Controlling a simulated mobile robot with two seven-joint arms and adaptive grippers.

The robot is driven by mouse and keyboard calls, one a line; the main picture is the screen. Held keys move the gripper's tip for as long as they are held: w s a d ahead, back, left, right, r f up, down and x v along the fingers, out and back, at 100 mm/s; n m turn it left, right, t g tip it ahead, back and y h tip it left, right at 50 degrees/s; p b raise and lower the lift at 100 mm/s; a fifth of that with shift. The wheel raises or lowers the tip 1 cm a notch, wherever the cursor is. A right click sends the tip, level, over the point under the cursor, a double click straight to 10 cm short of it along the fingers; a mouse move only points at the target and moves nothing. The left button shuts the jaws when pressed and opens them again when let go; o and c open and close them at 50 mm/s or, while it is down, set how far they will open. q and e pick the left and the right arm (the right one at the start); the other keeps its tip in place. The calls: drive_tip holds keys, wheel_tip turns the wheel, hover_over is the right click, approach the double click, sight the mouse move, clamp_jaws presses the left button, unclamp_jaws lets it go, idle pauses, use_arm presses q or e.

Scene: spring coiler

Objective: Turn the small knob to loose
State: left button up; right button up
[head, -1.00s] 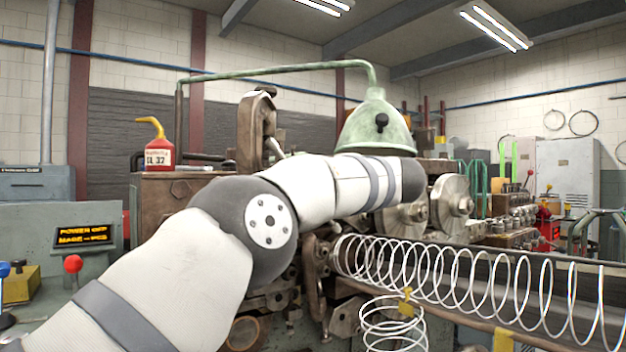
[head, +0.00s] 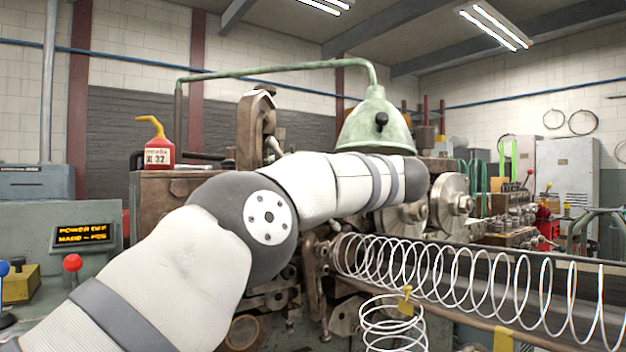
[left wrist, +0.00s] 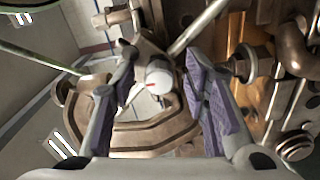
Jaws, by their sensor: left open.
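The small knob (left wrist: 158,77) is a pale round cap with a short red mark, seen in the left wrist view on a brown metal bracket. My left gripper (left wrist: 160,62) is open, with a purple-padded finger on each side of the knob. A gap shows between the right finger and the knob; the left finger's tip is close to it. I cannot tell whether it touches. In the head view my left arm reaches across to the coiling machine, and its gripper is hidden behind the arm and the green lamp hood. My right gripper is in neither view.
The green lamp hood (head: 374,128) hangs just above my left arm. A long coiled spring (head: 440,275) extends right from the machine. Metal rollers (head: 452,203) stand beside the wrist. A red oil can (head: 159,152) stands on the left cabinet.

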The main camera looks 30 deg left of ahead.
use_arm(q)
drive_tip(key=v, duration=1.1)
drive_tip(key=shift+d, duration=0.25)
drive_tip(key=shift+s, duration=0.1)
